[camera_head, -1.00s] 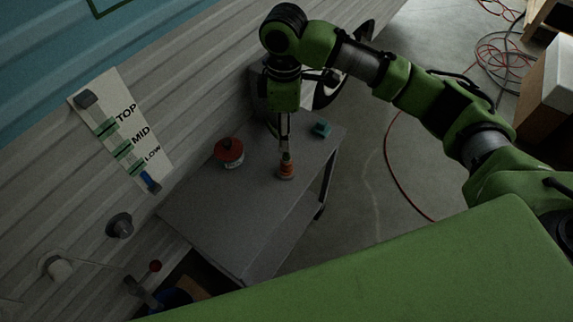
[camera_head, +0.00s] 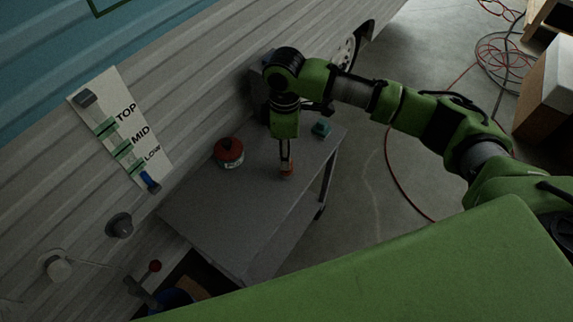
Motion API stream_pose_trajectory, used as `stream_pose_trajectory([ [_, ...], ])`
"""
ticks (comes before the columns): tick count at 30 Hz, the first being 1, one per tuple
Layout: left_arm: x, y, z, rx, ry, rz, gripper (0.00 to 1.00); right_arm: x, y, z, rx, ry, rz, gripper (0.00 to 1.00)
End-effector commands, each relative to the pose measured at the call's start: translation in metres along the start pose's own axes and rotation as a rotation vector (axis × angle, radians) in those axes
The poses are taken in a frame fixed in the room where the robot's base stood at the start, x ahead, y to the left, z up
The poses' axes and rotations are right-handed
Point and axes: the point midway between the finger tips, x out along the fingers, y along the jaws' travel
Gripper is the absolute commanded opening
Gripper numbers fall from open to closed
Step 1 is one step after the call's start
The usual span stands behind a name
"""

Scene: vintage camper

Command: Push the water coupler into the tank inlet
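A small orange-brown fitting, seemingly the water coupler (camera_head: 287,171), stands near the right edge of the grey table. My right gripper (camera_head: 286,162) points straight down, its fingertips at the top of this fitting. The fingers hide part of it, and whether they grip it is too small to tell. On the camper wall at left are a dark round fitting (camera_head: 119,226) and a pale round one (camera_head: 58,268) lower down. I cannot tell which is the tank inlet. My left gripper is not in view.
The grey table (camera_head: 225,220) also holds a red-lidded tin (camera_head: 229,152) and a teal block (camera_head: 321,129). A level gauge panel (camera_head: 122,130) is on the wall. A red hose (camera_head: 392,165) lies on the floor. The table's front is clear.

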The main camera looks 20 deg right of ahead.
Motion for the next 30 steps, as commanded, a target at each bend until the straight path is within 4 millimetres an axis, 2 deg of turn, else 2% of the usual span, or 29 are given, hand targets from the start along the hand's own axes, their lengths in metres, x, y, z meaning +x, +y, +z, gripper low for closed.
stream_pose_trajectory([
  [9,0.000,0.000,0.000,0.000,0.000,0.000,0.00,0.002,0.000,0.000,0.000,0.000,0.000,0.42],
  [20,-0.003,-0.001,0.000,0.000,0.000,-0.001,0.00,0.048,-0.001,0.002,0.000,-0.002,-0.001,0.42],
  [30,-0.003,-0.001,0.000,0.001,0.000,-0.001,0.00,0.053,-0.001,0.002,-0.001,0.000,0.000,0.42],
])
